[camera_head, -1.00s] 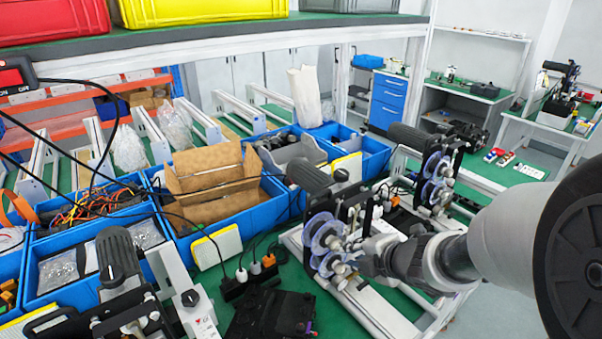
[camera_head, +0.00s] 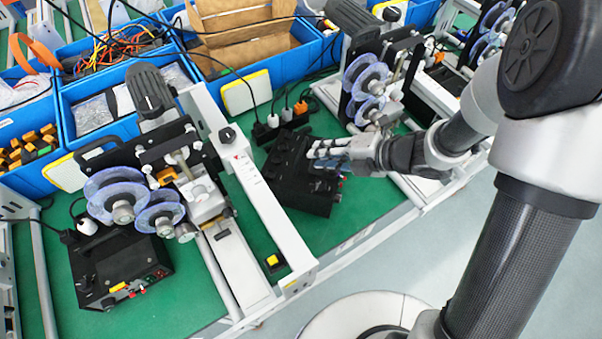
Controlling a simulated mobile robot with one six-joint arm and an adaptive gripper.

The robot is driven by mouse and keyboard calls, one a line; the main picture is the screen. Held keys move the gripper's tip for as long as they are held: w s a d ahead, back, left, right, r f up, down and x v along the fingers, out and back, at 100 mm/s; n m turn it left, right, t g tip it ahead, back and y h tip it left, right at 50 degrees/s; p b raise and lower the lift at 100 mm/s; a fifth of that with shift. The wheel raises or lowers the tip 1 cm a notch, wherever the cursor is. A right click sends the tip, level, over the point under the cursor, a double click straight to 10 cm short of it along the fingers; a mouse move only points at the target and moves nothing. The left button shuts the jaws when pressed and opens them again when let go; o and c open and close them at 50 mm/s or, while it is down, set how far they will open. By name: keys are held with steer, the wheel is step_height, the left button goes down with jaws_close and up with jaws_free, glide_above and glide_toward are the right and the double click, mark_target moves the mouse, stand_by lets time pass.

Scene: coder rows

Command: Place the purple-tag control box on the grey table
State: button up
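A black control box (camera_head: 298,178) lies on the green bench top in the middle of the view, with small coloured parts at its right end. Its tag colour is too small to tell clearly. A second black control box (camera_head: 122,272) lies at the left, with yellow and red parts on its front edge. My gripper (camera_head: 318,150) is over the right part of the middle box, its fingers pointing left. Whether it touches the box, and how far its fingers are apart, I cannot tell. I see no grey table now.
Reel machines stand on both sides of the middle box, one with purple discs (camera_head: 130,200) at the left. A white rail (camera_head: 262,205) runs close along the box's left side. A power strip (camera_head: 280,122) with plugs and cables lies behind. Blue bins (camera_head: 88,118) line the back.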

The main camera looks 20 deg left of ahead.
mark_target(302, 151)
steer(key=x, duration=0.2)
steer(key=b+x, duration=0.1)
steer(key=x, duration=0.1)
steer(key=b+x, duration=0.1)
steer(key=x, duration=0.1)
steer(key=shift+w+a+f, duration=0.2)
steer(key=shift+w+f, duration=0.1)
steer(key=shift+w, duration=0.05)
steer(key=shift+c, duration=0.5)
jaws_close()
steer(key=shift+w+r, duration=0.15)
steer(key=shift+r, duration=0.05)
